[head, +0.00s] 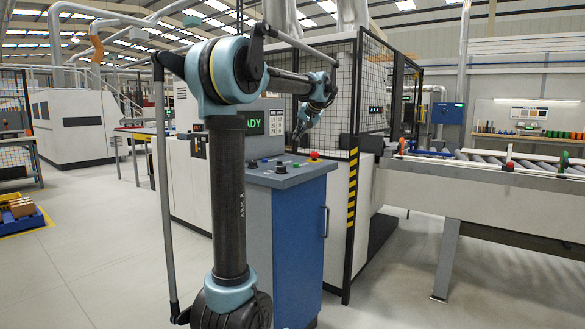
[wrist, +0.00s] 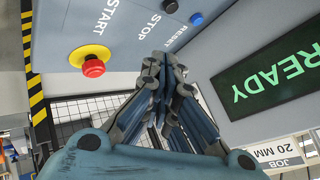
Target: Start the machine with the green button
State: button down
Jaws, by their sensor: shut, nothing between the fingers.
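The blue control cabinet (head: 298,220) has a sloping top panel with a row of small buttons in the head view. In the wrist view the panel (wrist: 125,50) carries the printed words START, STOP and RESET. A blue button (wrist: 196,18), a black button (wrist: 170,6) and a red mushroom button (wrist: 92,66) on a yellow ring show; no green button shows there. My gripper (head: 297,143) is above the panel in the head view. In the wrist view its fingers (wrist: 158,62) are shut and empty, in front of the panel.
A screen (wrist: 270,75) beside the panel reads READY in green. A mesh guard (head: 335,85) with a black-and-yellow post (head: 352,190) stands right of the cabinet. A roller conveyor (head: 480,165) runs to the right. The grey floor (head: 85,270) at left is largely clear.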

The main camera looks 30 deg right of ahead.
aim_at(296, 165)
jog(key=shift+f, duration=4.35)
